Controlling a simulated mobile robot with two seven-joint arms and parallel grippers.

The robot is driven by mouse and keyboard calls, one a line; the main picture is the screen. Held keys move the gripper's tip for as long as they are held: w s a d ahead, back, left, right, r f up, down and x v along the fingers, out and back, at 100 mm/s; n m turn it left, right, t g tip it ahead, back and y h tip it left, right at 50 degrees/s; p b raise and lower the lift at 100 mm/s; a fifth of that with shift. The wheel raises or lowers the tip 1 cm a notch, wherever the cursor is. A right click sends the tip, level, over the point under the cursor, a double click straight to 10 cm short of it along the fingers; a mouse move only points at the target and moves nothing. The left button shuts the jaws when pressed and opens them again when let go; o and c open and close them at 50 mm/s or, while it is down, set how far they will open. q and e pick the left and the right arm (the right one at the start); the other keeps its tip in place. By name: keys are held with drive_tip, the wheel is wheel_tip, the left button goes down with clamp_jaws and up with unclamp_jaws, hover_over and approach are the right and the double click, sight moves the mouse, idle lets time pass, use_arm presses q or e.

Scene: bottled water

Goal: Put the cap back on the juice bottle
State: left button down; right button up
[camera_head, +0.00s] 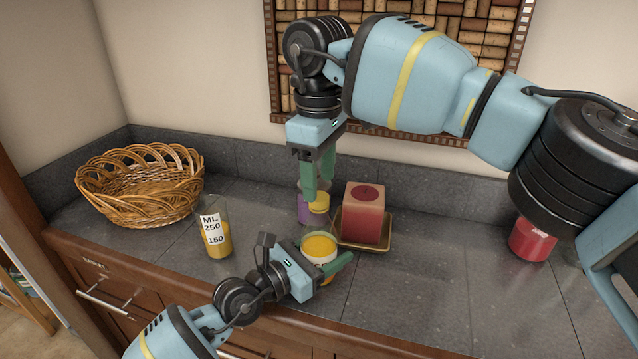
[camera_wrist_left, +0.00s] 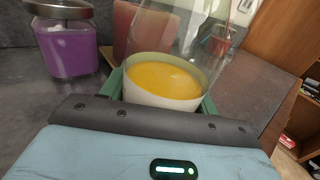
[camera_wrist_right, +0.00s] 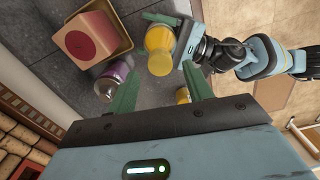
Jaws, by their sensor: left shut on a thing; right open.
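The juice bottle (camera_head: 320,246) is clear with yellow juice low inside. My left gripper (camera_head: 318,272) is shut around its lower body and holds it upright; the juice also shows between the fingers in the left wrist view (camera_wrist_left: 165,78). A round yellow piece (camera_head: 319,203), which looks like the cap, shows at the bottle's top, also in the right wrist view (camera_wrist_right: 160,64). I cannot tell whether it is fully seated. My right gripper (camera_head: 319,190) is open, with its fingers pointing down just above the yellow piece and nothing between them.
A purple jar (camera_head: 304,210) stands close behind the bottle, with a grey lid (camera_wrist_left: 60,8). A square red candle (camera_head: 362,215) stands on a tray (camera_head: 372,247) to the right. A measuring glass (camera_head: 216,238), wicker basket (camera_head: 140,190) and red jar (camera_head: 530,240) are farther off. The right-hand counter is mostly clear.

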wheel_tip(320, 180, up, 2)
drive_tip(key=shift+r, duration=0.1)
idle(0.4)
